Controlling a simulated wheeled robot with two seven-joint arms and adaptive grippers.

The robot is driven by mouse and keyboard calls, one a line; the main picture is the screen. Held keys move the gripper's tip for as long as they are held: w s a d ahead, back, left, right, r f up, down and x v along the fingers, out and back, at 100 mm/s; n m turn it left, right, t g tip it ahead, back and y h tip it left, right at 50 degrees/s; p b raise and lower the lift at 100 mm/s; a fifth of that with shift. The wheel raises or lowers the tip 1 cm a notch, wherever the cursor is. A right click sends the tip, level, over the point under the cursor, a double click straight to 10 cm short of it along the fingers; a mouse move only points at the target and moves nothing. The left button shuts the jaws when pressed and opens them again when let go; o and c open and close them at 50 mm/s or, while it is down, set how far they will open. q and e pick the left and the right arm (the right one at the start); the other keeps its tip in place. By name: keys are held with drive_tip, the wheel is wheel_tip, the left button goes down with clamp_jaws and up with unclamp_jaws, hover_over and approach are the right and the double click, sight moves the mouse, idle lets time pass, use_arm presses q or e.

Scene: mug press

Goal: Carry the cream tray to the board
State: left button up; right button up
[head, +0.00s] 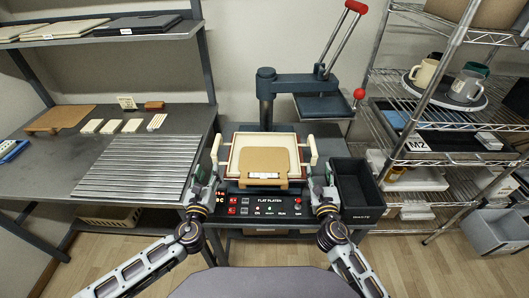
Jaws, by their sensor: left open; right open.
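The cream tray (296,152) sits on the flat platen machine in the middle of the head view, with a cream handle at each side. A tan-brown panel (263,163) lies at its near part and covers some of it. A brown board (60,118) lies at the back of the left bench. My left gripper (212,175) is open, just below the tray's left handle. My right gripper (320,177) is open, just below the right handle. I cannot tell whether either touches the tray; neither holds it.
A ridged grey panel (148,166) lies on the left bench, with several small cream blocks (131,125) behind it. The blue-grey press (288,82) stands behind the tray. A black waste bin (357,185) is at its right, before a wire rack with mugs (425,72).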

sight(215, 144)
use_arm(q)
drive_tip(key=shift+w, duration=0.1)
use_arm(e)
drive_tip(key=shift+w, duration=0.1)
use_arm(q)
drive_tip(key=shift+w+d, duration=0.2)
drive_tip(key=shift+w, duration=6.6)
use_arm(e)
drive_tip(key=shift+w+d, duration=0.15)
drive_tip(key=shift+w, duration=6.6)
use_arm(q)
clamp_jaws()
use_arm(e)
clamp_jaws()
